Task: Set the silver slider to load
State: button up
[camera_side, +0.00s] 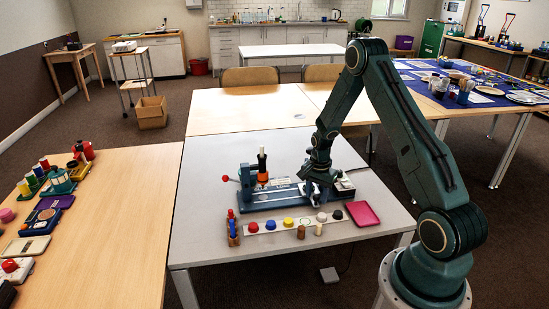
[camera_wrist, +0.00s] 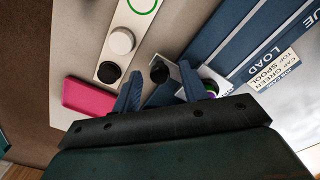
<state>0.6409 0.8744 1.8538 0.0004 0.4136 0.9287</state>
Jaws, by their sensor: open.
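The blue station (camera_side: 285,196) stands on the grey table, with a black, orange and dark column at its left. The word LOAD shows on its blue panel (camera_wrist: 240,62) in the wrist view, beside a label (camera_wrist: 272,72) about a green cap and top spool. A black knob (camera_wrist: 159,70) with a pale silver-grey piece beside it lies between and just beyond my fingertips; it looks like the silver slider, but its track is partly hidden. My gripper (camera_side: 318,186) is low over the station's right part. Its blue fingers (camera_wrist: 160,82) are apart, with nothing held.
A white strip (camera_side: 265,227) with several coloured caps lies in front of the station. A pink tray (camera_side: 363,214) is at its right end. A red-knobbed lever (camera_side: 226,178) sticks out at the left.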

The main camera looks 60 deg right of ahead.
jog(key=shift+c, duration=0.2)
grip_shut()
jog(key=w+a, duration=0.6)
jog(key=shift+o, duration=0.2)
grip_release()
jog(key=shift+r, duration=0.1)
notch_tip(320, 180, up, 14)
dwell(0.8)
